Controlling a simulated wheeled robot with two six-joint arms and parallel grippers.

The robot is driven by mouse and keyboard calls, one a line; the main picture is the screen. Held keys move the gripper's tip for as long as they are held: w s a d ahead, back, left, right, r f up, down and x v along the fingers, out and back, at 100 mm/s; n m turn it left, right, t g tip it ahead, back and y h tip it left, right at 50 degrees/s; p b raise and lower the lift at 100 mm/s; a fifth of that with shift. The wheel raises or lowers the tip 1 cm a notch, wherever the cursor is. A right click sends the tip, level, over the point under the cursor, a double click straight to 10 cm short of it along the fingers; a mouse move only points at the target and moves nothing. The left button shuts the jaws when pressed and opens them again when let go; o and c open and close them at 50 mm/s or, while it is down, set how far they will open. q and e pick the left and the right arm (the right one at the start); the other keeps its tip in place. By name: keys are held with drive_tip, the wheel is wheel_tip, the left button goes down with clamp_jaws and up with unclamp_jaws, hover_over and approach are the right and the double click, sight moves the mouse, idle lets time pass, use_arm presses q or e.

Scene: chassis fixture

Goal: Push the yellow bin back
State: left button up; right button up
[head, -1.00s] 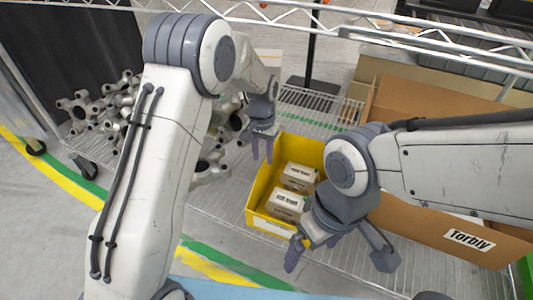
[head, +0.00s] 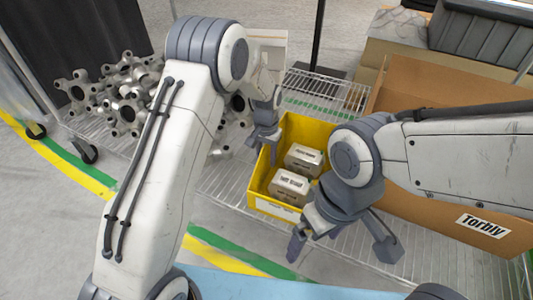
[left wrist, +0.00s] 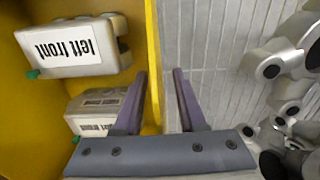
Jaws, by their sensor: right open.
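The yellow bin (head: 258,178) stands on the wire shelf in the middle of the head view. It holds two pale boxes, a front one (head: 289,186) and a rear one (head: 303,159); the left wrist view shows a "left front" label on one box (left wrist: 82,45). My left gripper (head: 263,150) is at the bin's left wall. In the left wrist view its fingers (left wrist: 160,100) are apart, one inside the bin and one outside, with the wall (left wrist: 153,60) between them. My right gripper (head: 343,250) is open and empty near the bin's front right corner, which my arm hides.
A cardboard box (head: 485,232) marked "Torbly" stands right of the bin, partly behind my right arm. Grey metal castings (head: 110,90) are piled to the left. A dark pole (head: 318,40) stands behind. Bare wire shelf (head: 225,185) shows left of the bin.

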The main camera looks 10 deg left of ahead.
use_arm(q)
drive_tip(key=shift+f, duration=0.2)
clamp_jaws()
idle(1.4)
